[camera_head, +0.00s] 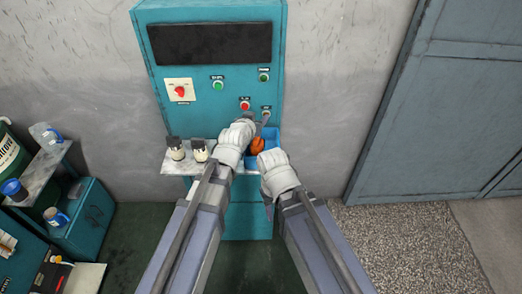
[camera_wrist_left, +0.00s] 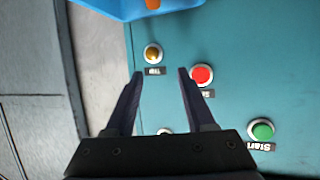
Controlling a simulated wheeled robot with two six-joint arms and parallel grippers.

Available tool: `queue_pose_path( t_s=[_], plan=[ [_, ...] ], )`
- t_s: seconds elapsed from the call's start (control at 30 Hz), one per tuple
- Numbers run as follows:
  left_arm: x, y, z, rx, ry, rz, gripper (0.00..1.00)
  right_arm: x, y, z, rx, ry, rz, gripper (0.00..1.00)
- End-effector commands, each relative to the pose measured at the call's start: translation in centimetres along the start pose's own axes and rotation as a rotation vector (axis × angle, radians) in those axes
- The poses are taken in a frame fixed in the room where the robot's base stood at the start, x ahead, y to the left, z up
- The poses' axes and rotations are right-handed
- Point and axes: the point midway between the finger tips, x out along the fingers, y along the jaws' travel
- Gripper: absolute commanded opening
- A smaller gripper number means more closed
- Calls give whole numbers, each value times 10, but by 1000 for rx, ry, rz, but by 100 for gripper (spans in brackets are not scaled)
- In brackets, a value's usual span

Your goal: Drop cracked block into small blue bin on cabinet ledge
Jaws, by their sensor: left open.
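The small blue bin (camera_head: 273,134) stands on the ledge at the right front of the teal cabinet, partly hidden by my left wrist. An orange thing (camera_head: 257,145) shows at the bin; I cannot tell whether it is the cracked block. In the left wrist view, part of the blue bin (camera_wrist_left: 120,8) and a bit of orange show at the top edge. My left gripper (camera_wrist_left: 160,73) is open and empty, in front of the cabinet's buttons. My right gripper (camera_head: 268,207) is low, in front of the cabinet and below the bin; its jaws are mostly hidden.
The teal cabinet (camera_head: 215,65) carries a red switch and several buttons. The floor to the right (camera_head: 410,245) is clear.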

Motion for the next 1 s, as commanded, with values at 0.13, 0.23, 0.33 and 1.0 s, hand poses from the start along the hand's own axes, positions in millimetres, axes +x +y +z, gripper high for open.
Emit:
queue_pose_path(
  t_s=[0.13,0.23,0.33,1.0],
  plan=[
    [-30,0,-2,0,0,0,55,-13,1,1,-1,0,0,50],
    [-46,0,-2,0,0,0,55,-19,2,1,-1,0,0,50],
    [-56,0,-1,0,0,0,55,-22,2,1,-1,0,0,50],
    [-56,1,4,2,-16,3,55,-21,2,1,-1,0,0,50]
  ],
)
